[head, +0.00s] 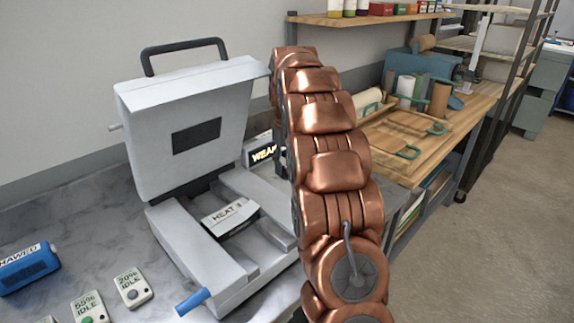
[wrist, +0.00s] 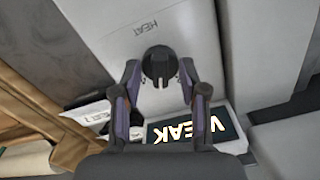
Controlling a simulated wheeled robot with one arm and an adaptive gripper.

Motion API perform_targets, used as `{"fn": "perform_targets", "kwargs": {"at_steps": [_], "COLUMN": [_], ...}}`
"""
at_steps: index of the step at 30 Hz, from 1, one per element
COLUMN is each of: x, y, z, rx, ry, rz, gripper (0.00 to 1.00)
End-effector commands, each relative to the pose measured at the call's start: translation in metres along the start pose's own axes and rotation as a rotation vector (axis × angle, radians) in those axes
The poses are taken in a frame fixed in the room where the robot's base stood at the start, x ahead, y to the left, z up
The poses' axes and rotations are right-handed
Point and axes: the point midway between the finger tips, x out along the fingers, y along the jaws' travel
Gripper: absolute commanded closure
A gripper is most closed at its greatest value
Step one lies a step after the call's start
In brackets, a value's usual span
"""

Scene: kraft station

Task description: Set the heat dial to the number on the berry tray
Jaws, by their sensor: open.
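In the wrist view a round black dial (wrist: 158,64) with a pointer ridge sits on a light grey panel marked HEAT. My gripper (wrist: 160,78) is open, its two fingertips on either side of the dial. I cannot tell whether they touch it. A dark display reading WEAK (wrist: 185,132) is partly behind the gripper. It also shows in the head view (head: 263,154), beside my copper arm, which hides the dial and gripper there. A pale plate (head: 231,215) in the open grey press (head: 190,115) seems to read HEAT 3; the last character is unclear. I cannot identify a berry tray.
A blue labelled device (head: 28,270) and small boxes reading 55% IDLE (head: 89,306) and 20% IDLE (head: 132,289) stand on the marble counter. The floor at far right is clear.

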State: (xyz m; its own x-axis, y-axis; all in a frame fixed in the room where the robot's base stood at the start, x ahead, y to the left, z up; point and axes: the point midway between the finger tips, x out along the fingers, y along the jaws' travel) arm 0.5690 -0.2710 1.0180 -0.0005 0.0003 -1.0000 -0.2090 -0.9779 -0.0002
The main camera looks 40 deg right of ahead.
Motion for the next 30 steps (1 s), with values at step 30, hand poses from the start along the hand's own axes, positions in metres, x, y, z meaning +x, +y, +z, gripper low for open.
{"fn": "perform_targets", "kwargs": {"at_steps": [30], "x": [-0.071], "y": [0.000], "z": [-0.001], "rx": [0.000], "ry": [0.002], "rz": [0.001], "gripper": [0.57]}}
